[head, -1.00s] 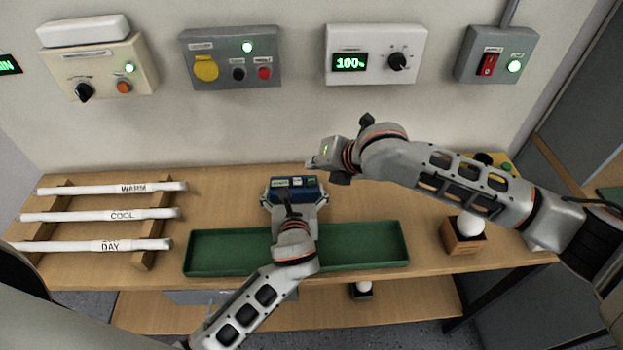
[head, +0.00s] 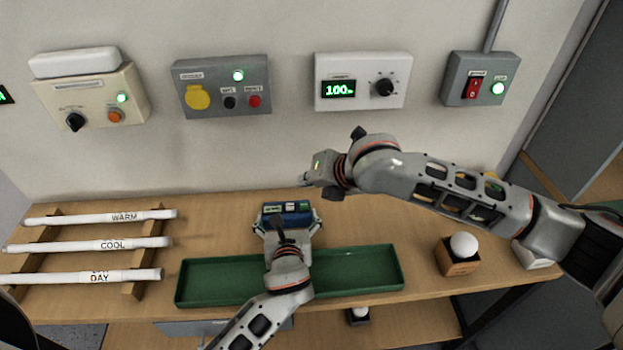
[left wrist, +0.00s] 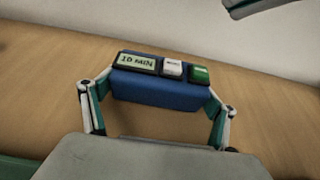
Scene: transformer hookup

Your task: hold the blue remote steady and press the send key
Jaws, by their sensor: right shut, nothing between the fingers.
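The blue remote (head: 298,220) is at the back of the table, behind the green tray. In the left wrist view the remote (left wrist: 160,92) shows a "10 MIN" display, a white key (left wrist: 172,68) and a green key (left wrist: 200,74); the key labels are too small to read. My left gripper (head: 287,222) has its fingers on both sides of the remote, closed on it. My right gripper (head: 306,181) is shut and empty, above and slightly right of the remote, apart from it. Part of it shows at the top right of the left wrist view (left wrist: 262,6).
The green tray (head: 205,298) lies in front of the remote. White tubes marked WARM, COOL and DAY lie on a wooden rack (head: 137,290) at left. A wooden box (head: 458,264) with a white bulb stands at right. Several control boxes hang on the wall, including a 100% dimmer (head: 362,65).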

